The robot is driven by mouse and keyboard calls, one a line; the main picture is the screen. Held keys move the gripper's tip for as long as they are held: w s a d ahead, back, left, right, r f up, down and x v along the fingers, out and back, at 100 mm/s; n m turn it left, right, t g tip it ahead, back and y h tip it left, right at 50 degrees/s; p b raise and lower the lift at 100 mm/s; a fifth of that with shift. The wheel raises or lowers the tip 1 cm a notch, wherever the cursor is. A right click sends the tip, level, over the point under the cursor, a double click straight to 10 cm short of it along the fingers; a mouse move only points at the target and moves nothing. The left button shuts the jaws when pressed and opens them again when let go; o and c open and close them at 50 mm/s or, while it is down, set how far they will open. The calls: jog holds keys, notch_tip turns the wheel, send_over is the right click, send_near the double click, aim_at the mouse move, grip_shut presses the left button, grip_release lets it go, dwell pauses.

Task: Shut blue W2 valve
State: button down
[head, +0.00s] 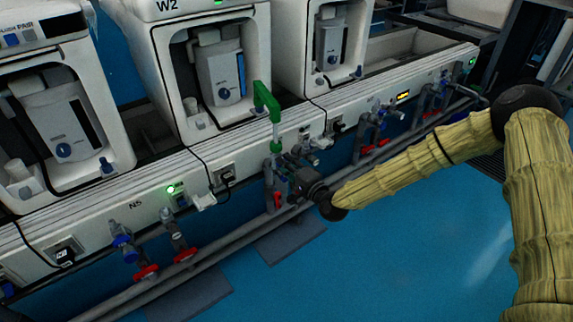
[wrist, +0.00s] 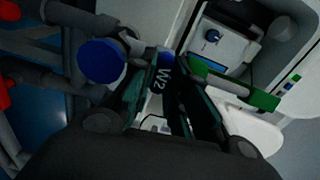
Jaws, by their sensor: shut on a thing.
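The blue W2 valve handle (wrist: 162,72), marked W2 in white, shows between the two dark fingers of my gripper (wrist: 160,88) in the wrist view. The fingers are closed in on the handle, one on each side. Part of the handle is hidden by the fingers. In the head view my gripper (head: 303,181) reaches the pipework in front of the middle unit, below the green pipe. The valve itself is mostly hidden there by my gripper and the pipes.
A round blue knob (wrist: 101,61) sits just left of the fingers in the wrist view. Grey pipes run along the white bench front; the blue floor (head: 400,250) is clear.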

jog(key=shift+d+f+m, duration=0.1)
jog(key=shift+d+m, duration=0.05)
jog(key=shift+m, duration=0.35)
jog(key=c, duration=1.4)
grip_release()
jog(key=v, duration=1.2)
